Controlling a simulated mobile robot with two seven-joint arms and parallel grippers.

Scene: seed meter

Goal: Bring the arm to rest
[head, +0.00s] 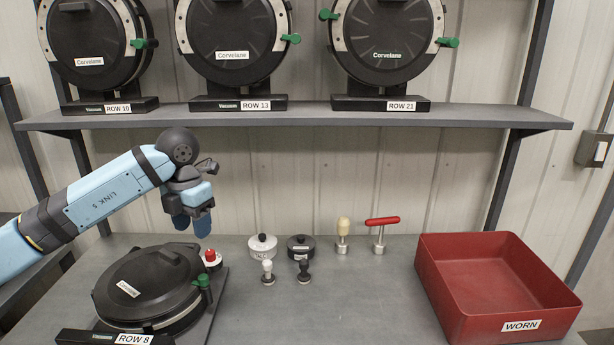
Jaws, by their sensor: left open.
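My left arm comes in from the left and ends in my left gripper (192,222), which hangs with its blue fingers pointing down. It is open, and nothing shows between the fingers. It is above and behind the black seed meter (150,285) labelled ROW 8, which lies flat on the bench with its black cover on. A green latch (203,281) is at the meter's right side. A red-topped knob (211,257) stands just behind the latch, below the gripper and apart from it. My right gripper is not in view.
A shelf (300,118) with several upright meters crosses above the arm. On the bench (350,300) stand a white lidded pot (262,246), a black one (300,247), small stampers, a yellow-handled tool (343,232) and a red T-handle (382,222).

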